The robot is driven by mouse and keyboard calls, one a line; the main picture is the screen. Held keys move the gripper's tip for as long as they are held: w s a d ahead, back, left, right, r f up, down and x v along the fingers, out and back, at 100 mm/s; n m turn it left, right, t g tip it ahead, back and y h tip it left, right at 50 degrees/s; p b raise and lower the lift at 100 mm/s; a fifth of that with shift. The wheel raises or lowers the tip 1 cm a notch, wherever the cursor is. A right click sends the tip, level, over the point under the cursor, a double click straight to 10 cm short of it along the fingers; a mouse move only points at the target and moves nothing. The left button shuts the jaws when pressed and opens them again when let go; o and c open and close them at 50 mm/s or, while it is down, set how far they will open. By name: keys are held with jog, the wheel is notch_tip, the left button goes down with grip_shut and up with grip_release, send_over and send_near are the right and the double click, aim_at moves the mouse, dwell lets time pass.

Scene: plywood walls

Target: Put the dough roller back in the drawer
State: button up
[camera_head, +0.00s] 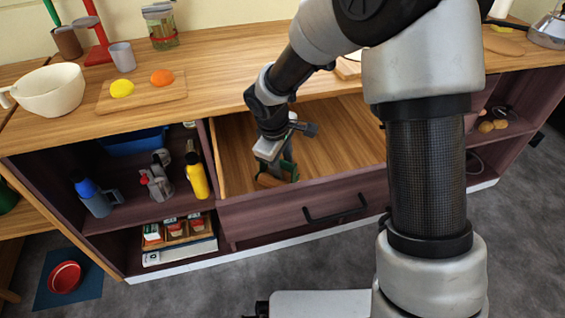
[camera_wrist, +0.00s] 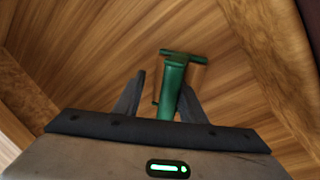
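The drawer (camera_head: 345,135) is pulled open under the counter, with a bare wooden floor. My gripper (camera_head: 272,170) is reached down into its left front part. The dough roller (camera_head: 288,172), green with a wood-coloured part, is at my fingertips inside the drawer, partly hidden by the gripper in the head view. In the wrist view, the roller's green handle (camera_wrist: 173,85) lies between the two fingers of my gripper (camera_wrist: 162,98). The fingers are apart, with a gap on the left of the handle; the right finger is close to it or touching.
The drawer front (camera_head: 310,205) with its black handle (camera_head: 335,210) is near my gripper. A shelf left of the drawer holds a yellow bottle (camera_head: 197,176) and a blue-grey bottle (camera_head: 95,197). A board (camera_head: 140,92) with fruit and a white bowl (camera_head: 50,90) stand on the counter.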

jog(key=p+v, duration=0.4)
jog(key=v, duration=0.9)
jog(key=s+d+r+m+t, duration=0.1)
jog(key=s+d+r+m, duration=0.4)
jog(key=s+d+r, duration=0.45)
jog(key=s+d+r+m+t, duration=0.1)
jog(key=s+d+r+m, duration=0.1)
jog(key=s, duration=0.3)
jog(key=s+d+r+m+t+y, duration=0.1)
jog(key=s+d+r+m, duration=0.2)
jog(key=s+d+m, duration=0.1)
jog(key=shift+s+r+m, duration=0.25)
jog(key=shift+s+m, duration=0.35)
jog(key=shift+s, duration=0.2)
